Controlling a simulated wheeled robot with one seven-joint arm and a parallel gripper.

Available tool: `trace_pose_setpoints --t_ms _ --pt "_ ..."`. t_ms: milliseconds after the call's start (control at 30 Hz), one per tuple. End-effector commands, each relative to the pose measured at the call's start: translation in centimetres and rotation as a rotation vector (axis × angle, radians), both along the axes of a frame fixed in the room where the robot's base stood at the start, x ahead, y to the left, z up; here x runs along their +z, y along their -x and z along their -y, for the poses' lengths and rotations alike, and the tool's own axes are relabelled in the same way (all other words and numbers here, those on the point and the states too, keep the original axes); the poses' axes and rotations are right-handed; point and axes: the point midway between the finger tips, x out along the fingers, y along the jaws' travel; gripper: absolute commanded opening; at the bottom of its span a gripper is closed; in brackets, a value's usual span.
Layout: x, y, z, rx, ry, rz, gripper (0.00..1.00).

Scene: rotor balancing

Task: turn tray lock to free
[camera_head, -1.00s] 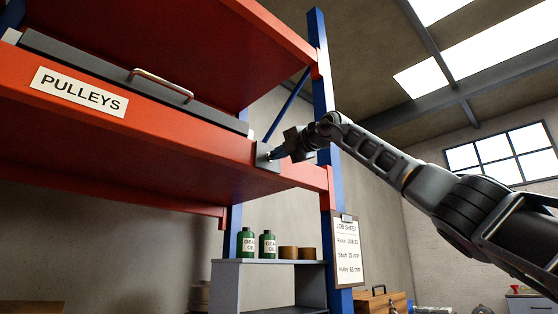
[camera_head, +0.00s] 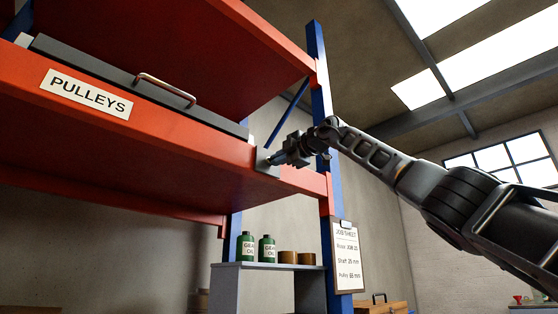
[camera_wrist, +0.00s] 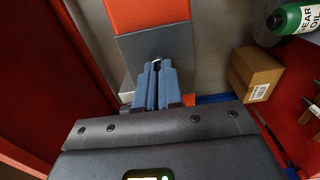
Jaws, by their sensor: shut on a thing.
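The tray lock shows as a grey plate (camera_head: 266,161) on the front of the orange shelf beam, right of the PULLEYS label. In the wrist view the plate (camera_wrist: 158,50) lies straight ahead of the fingers. My gripper (camera_head: 273,160) is at the plate, its fingers close together. In the wrist view my gripper (camera_wrist: 156,66) is shut on the small lock knob (camera_wrist: 156,63), which is mostly hidden between the fingertips. The grey tray (camera_head: 120,85) with a metal handle (camera_head: 165,90) sits on the shelf left of the lock.
The orange shelf beam (camera_head: 190,133) and blue upright (camera_head: 318,100) stand close to my arm. A brown box (camera_wrist: 257,75) shows right of my fingers in the wrist view.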

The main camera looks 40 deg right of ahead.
Motion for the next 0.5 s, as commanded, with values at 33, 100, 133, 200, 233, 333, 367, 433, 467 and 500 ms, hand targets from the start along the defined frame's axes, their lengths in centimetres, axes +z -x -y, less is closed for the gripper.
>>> trace_pose_setpoints --t_ms 33,100,133,200,233,333,367,433,467,500 --pt "0.00 0.01 0.19 -0.003 -0.003 0.001 0.00" --pt "0.00 0.01 0.19 -0.003 -0.002 0.001 0.00" --pt "-0.01 0.01 0.19 -0.003 -0.002 0.001 0.00" --pt "-0.01 0.01 0.19 -0.003 -0.002 0.001 0.00" --pt "-0.01 0.01 0.20 -0.003 -0.002 0.001 0.00" --pt "-0.02 0.01 0.18 -0.002 -0.002 0.000 0.15" --pt "-0.02 0.01 0.17 -0.002 -0.002 0.000 0.18" --pt "-0.01 0.02 0.14 -0.002 -0.001 0.000 0.25" --pt "-0.01 0.01 0.12 -0.002 -0.001 0.000 0.27" --pt "-0.01 0.01 0.11 -0.001 -0.001 0.000 0.31"
